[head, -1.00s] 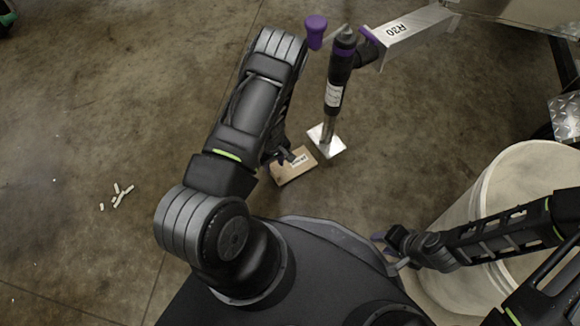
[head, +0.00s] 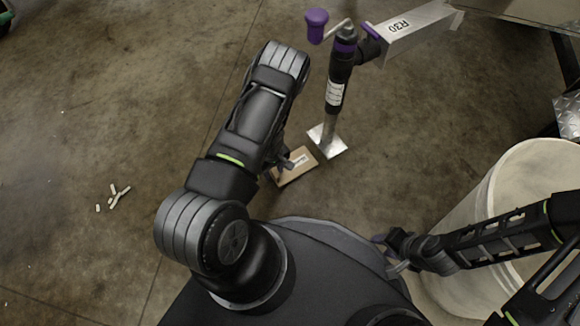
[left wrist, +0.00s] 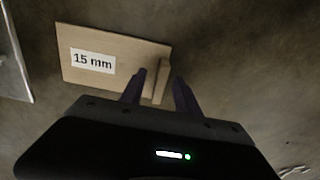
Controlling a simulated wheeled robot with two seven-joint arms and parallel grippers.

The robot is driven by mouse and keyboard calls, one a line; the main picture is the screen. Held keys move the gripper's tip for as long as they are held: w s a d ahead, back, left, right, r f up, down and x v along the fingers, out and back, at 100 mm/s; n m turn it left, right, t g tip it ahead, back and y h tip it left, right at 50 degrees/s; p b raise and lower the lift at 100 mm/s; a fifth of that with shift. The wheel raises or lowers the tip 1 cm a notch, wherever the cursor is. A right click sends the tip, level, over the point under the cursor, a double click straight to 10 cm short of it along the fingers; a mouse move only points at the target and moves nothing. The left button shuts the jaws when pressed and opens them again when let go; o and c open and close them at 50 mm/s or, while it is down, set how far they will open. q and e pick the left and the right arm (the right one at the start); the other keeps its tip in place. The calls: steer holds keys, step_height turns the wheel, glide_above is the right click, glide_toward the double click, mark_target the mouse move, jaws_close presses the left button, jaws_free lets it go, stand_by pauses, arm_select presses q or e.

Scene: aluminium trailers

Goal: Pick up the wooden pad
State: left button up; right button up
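The wooden pad (head: 298,173) is a flat light-brown board lying on the floor beside the jack's foot. In the left wrist view the pad (left wrist: 125,57) carries a "15 mm" label and has a raised wooden strip (left wrist: 160,83) near its right end. My left gripper (left wrist: 160,82) is open, one finger on each side of the strip; I cannot tell whether they touch it. In the head view my left gripper (head: 287,162) is at the pad's left part and partly hides it. My right gripper (head: 386,252) is open and empty beside the white bucket.
The jack (head: 341,75) stands on a square metal foot (head: 327,141) just right of the pad, under the trailer's R30 beam (head: 415,28). A white bucket (head: 535,170) stands at the right.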

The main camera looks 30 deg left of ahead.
arm_select(q)
jaws_close()
stand_by(0.4)
stand_by(1.1)
